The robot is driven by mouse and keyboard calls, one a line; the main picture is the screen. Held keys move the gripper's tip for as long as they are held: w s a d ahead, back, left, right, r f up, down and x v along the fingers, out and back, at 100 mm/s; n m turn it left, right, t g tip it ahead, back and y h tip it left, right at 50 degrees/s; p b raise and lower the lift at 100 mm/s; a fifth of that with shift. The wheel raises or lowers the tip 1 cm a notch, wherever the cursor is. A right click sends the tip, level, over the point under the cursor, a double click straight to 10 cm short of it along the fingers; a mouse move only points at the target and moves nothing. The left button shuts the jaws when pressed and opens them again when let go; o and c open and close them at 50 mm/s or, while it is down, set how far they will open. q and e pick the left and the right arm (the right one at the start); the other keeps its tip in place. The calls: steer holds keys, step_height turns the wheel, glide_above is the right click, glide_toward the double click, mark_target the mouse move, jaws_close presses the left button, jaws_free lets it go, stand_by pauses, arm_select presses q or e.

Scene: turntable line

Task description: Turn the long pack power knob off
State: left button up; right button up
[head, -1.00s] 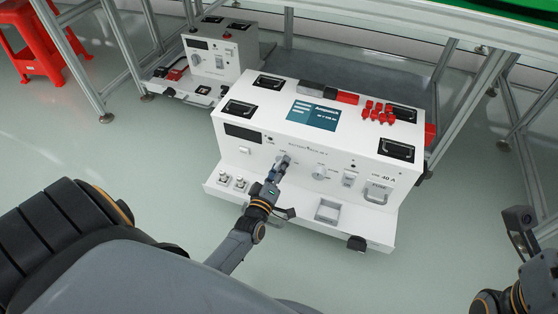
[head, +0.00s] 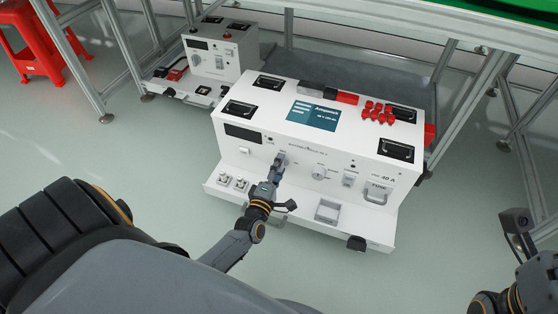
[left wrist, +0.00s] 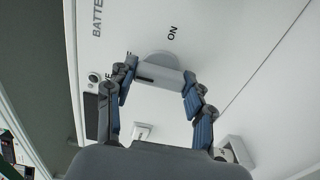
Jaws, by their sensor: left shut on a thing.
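The long pack is the large white box (head: 240,165) on the floor, its control panel facing me. Its power knob (left wrist: 160,72) is a grey bar on a round base, on the left half of the panel. In the left wrist view "ON" is printed to the upper right of the knob; lettering at its left is partly hidden by a finger. The bar lies nearly level there, with a dark mark on its left part. My left gripper (head: 278,170) is shut on the knob, one finger at each end of the bar.
A smaller grey-white unit (head: 222,52) stands behind at left. Table frame legs rise around the boxes. A red stool (head: 38,50) is at far left.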

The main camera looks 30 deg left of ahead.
arm_select(q)
steer(key=shift+a, duration=0.1)
steer(key=o, duration=1.2)
steer(key=shift+c, duration=0.2)
steer(key=v, duration=1.2)
